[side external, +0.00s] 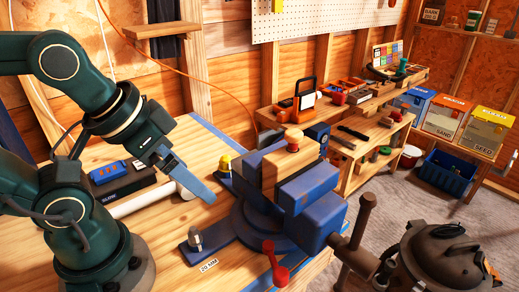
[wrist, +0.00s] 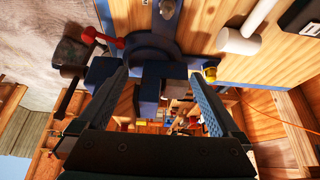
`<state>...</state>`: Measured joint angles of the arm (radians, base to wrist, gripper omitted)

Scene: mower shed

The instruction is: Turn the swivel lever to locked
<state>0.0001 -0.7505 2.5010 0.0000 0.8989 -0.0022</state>
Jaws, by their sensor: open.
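The red swivel lever (side external: 275,261) sits at the front of the round base of the blue bench vise (side external: 322,215), its ball end toward the bench's front edge. It also shows in the wrist view (wrist: 105,39), upper left. The vise jaws hold an upright wooden block (side external: 270,175). My gripper (side external: 210,196) is open and empty, above the bench, left of the vise and apart from the lever. In the wrist view both fingers (wrist: 158,74) are spread with the vise body beyond them. In the side view the second finger is hidden.
A bolt (side external: 195,238) stands on the vise's near base lug, and a yellow-capped one (side external: 225,163) on the far side. A dark shop vacuum (side external: 432,255) stands right of the bench.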

